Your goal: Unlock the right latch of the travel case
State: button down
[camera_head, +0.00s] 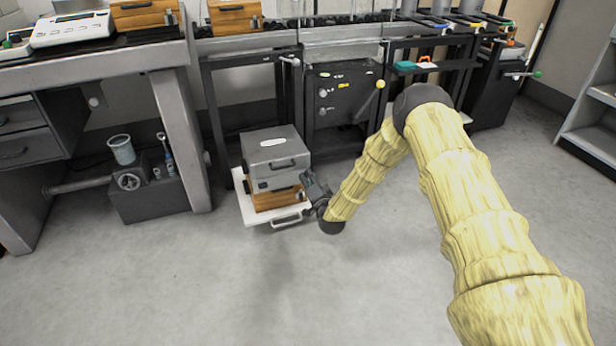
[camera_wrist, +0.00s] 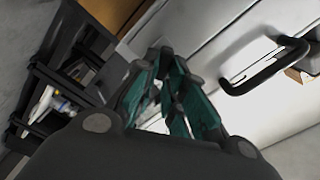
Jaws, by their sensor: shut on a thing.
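The travel case (camera_head: 275,150) is a grey box with a dark handle on its front. It sits on a wooden box on a white pull-out shelf. In the wrist view its pale front (camera_wrist: 225,45) fills the upper right, with the black handle (camera_wrist: 265,66) to the right of my fingers. My gripper (camera_head: 307,182) is at the right end of the case's front. Its teal fingers (camera_wrist: 163,62) are close together against the case there. The right latch is hidden behind the fingers, and they appear shut on it.
The wooden box (camera_head: 264,203) lies under the case on the white shelf (camera_head: 246,208), which has a front handle (camera_head: 287,219). A black cabinet (camera_head: 343,100) stands behind to the right. A dark box with a cup (camera_head: 121,149) stands at left. The floor in front is clear.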

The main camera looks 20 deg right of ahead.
jog(key=shift+d+f+m+b, duration=0.1)
jog(key=shift+f+m+b, duration=0.1)
jog(key=shift+m, duration=1.25)
jog(key=shift+d+f+m+b, duration=0.1)
jog(key=shift+f+m+b, duration=0.05)
jog(key=shift+m, duration=1.3)
jog(key=shift+a, duration=0.1)
jog(key=c, duration=1.5)
grip_release()
jog(key=shift+s, duration=0.15)
jog(key=s, duration=1.1)
jog(key=shift+s+d, duration=0.25)
jog(key=shift+s, duration=0.1)
